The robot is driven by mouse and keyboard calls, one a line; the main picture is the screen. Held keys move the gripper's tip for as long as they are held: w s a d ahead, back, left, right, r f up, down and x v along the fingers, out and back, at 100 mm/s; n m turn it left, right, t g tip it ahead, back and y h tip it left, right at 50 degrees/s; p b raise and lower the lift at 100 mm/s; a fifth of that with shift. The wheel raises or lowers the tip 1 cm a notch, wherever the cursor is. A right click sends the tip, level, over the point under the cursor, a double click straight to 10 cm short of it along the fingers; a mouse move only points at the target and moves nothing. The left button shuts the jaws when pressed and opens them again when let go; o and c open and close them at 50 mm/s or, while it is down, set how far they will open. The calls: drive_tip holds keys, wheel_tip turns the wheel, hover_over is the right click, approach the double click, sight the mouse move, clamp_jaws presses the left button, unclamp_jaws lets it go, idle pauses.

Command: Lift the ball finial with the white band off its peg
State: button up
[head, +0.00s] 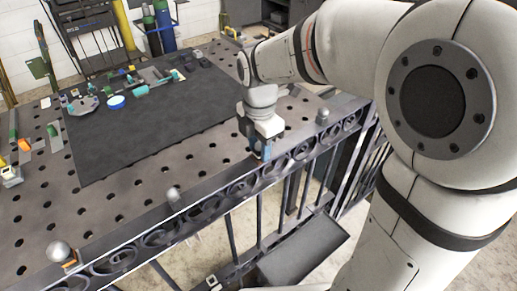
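My gripper (261,150) points down at the top rail of the scroll gate (215,188), its blue-grey fingertips low against the rail. The fingers hide whatever is between them, and I cannot tell whether they are open or shut. A grey ball finial (62,251) stands on the rail at the near left. A smaller-looking ball finial (173,194) is left of my gripper, and another ball finial (322,115) is to its right. No white band can be made out on these three at this size.
Behind the gate is a perforated metal table (40,195) with a dark mat (150,135). Small parts and a blue-and-white disc (116,102) lie at its far side. A dark tray (303,250) sits low in front of the gate. My arm blocks the right side.

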clamp_jaws()
drive_tip(key=shift+r, duration=0.1)
